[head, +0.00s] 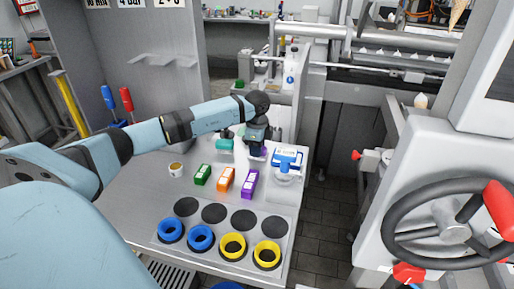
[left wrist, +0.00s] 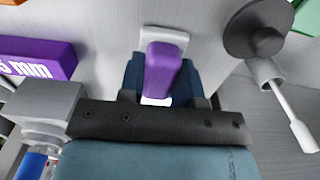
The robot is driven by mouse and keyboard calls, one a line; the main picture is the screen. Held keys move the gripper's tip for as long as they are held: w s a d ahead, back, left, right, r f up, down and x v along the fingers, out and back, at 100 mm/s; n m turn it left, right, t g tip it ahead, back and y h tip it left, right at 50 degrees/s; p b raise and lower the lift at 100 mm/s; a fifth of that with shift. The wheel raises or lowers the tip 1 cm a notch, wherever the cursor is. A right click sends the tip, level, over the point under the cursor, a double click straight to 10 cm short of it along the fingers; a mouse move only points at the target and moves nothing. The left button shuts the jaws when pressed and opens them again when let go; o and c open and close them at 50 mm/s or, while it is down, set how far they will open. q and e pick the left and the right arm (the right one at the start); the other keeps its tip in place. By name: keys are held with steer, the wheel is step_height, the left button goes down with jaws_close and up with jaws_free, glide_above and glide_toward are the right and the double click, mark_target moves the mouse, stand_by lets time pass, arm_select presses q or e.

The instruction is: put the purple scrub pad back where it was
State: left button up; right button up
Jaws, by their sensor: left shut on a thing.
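My left gripper (head: 256,150) reaches over the back part of the grey worktop (head: 145,205). In the left wrist view its dark blue fingers (left wrist: 161,82) are shut on the purple scrub pad (left wrist: 161,68), one on each side. A pale grey piece (left wrist: 165,36) shows at the pad's far end; I cannot tell whether they touch. In the head view only a bit of the pad (head: 261,152) shows below the fingers. Whether the pad touches the worktop is hidden. My right gripper is not in view.
Green (head: 202,174), orange (head: 225,179) and purple (head: 249,184) blocks stand in front of the gripper. A blue-and-white device (head: 287,160) is close on the right, a teal item (head: 224,143) on the left. Blue and yellow rings (head: 232,245) lie nearer, on a plate with dark discs.

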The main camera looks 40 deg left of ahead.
arm_select(q)
steer(key=shift+f, duration=0.1)
steer(key=o, duration=0.9)
step_height(320, 180, up, 12)
steer(key=shift+r, duration=0.15)
stand_by(0.3)
